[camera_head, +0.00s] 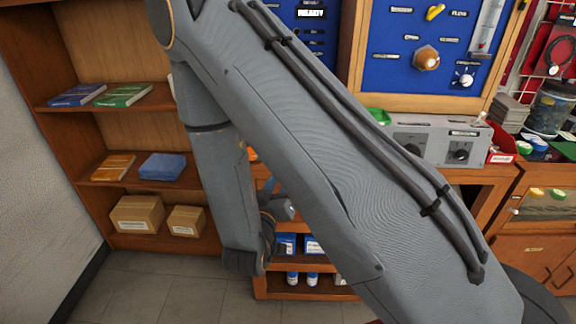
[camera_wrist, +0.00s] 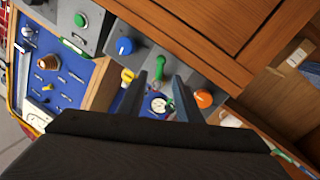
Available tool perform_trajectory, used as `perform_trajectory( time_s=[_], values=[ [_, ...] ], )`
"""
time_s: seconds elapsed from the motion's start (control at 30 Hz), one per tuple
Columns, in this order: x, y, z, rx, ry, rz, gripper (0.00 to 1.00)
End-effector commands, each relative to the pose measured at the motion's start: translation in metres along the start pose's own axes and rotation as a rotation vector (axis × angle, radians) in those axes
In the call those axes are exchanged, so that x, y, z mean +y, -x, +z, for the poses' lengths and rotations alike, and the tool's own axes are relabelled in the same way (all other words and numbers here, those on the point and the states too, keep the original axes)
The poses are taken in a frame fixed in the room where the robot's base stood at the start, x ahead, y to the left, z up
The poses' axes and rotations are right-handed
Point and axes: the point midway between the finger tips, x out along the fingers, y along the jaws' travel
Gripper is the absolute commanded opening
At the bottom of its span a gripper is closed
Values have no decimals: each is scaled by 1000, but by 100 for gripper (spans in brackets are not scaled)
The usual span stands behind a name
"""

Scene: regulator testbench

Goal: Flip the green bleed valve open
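In the wrist view a green lever handle (camera_wrist: 160,66), which looks like the bleed valve, stands on a grey panel (camera_wrist: 178,72). My gripper (camera_wrist: 159,80) is open, with its two dark fingers reaching toward that panel. The green lever shows in the gap between the fingertips, near their far ends. I cannot tell whether either finger touches it. A round white gauge (camera_wrist: 158,103) shows lower down between the fingers. In the head view my arm covers the middle of the picture, and the lever cannot be made out there.
A blue knob (camera_wrist: 124,46) and a yellow handle (camera_wrist: 127,76) lie left of the lever, an orange knob (camera_wrist: 204,98) right of it. A blue board (camera_head: 398,62) and a grey control box (camera_head: 430,140) stand at the back right. Wooden shelves (camera_head: 75,104) stand at left.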

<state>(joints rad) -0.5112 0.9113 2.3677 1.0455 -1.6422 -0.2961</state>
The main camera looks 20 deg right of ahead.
Motion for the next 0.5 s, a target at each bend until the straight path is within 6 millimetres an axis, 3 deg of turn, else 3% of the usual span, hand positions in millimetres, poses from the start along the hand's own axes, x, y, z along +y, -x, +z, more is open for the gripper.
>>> perform_trajectory(
  time_s=[0.3,0.5],
  values=[
    [1,-48,0,-3,-3,2,32],
    [0,-61,0,-2,-2,0,32]
  ],
)
